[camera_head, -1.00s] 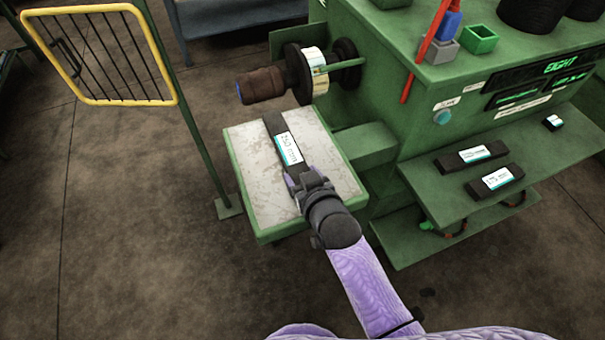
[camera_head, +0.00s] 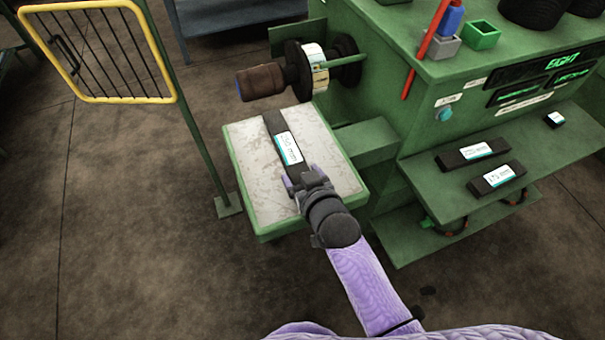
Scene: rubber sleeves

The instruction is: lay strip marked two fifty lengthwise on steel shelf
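The dark strip with a white and teal label (camera_head: 289,148) lies on the pale worn top of the steel shelf (camera_head: 250,165). Its label seems to read 250 mm. It runs lengthwise from the shelf's far edge toward the near side. My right gripper (camera_head: 303,178) is at the strip's near end, low over the shelf, with its fingers spread either side of the strip. The strip's near end is partly hidden by the gripper. My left gripper is not in view.
Two other labelled dark strips (camera_head: 478,152) (camera_head: 497,179) lie on the green machine's side ledge (camera_head: 540,150). A brown roller (camera_head: 260,84) with a disc overhangs the shelf's far side. A yellow-framed gate (camera_head: 95,55) and post stand at left.

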